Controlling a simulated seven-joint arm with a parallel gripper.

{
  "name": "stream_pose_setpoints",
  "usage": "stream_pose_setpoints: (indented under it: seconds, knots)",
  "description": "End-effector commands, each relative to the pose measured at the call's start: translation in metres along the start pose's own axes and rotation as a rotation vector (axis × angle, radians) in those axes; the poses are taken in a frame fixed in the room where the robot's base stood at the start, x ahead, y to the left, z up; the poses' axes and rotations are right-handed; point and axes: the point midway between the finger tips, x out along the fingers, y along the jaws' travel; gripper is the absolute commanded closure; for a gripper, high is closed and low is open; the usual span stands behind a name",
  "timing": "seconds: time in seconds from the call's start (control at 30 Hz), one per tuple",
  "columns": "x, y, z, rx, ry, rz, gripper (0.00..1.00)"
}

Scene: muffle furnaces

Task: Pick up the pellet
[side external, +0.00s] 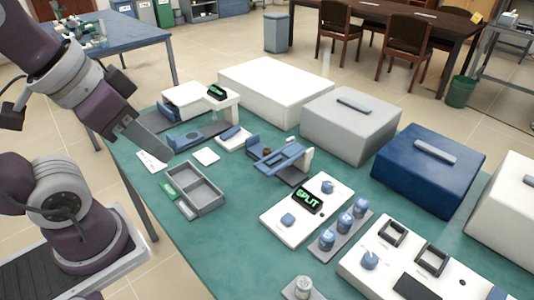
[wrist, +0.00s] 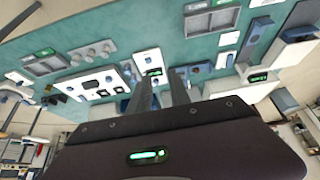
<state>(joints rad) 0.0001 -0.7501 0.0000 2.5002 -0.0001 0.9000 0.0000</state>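I cannot make out a pellet for certain in either view; it may be too small or hidden. My gripper (side external: 158,150) is at the left of the side external view, above the table's left edge and short of the grey two-compartment tray. In the wrist view my gripper (wrist: 160,74) shows two dark fingers standing apart, with nothing seen between them. The grey tray (side external: 208,184) has a green label beside it and looks empty.
On the green table (side external: 235,225) stand a white panel reading "SPLIT" (side external: 279,218), a blue clamp-like device (side external: 282,157), a rack of blue-capped jars (side external: 343,231) and a scale-like device (side external: 187,133). White, grey (side external: 350,128) and blue boxes (side external: 428,170) line the back.

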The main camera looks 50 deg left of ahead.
Motion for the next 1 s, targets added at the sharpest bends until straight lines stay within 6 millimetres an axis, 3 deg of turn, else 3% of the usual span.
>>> stream_pose_setpoints:
  seconds: [0.37,0.53,0.8,0.9,0.97,1.0]
  knots:
    - [0.0,0.0,0.0,0.0,0.0,0.0,0.76]
    - [0.0,0.0,0.0,0.0,0.0,0.0,0.5]
    - [0.0,0.0,-0.001,-0.003,-0.001,0.001,0.5]
    - [0.0,0.0,-0.024,-0.082,-0.032,0.026,0.5]
    - [0.004,-0.003,-0.054,-0.197,-0.076,0.051,0.5]
    - [0.011,-0.007,-0.081,-0.296,-0.11,0.064,0.5]
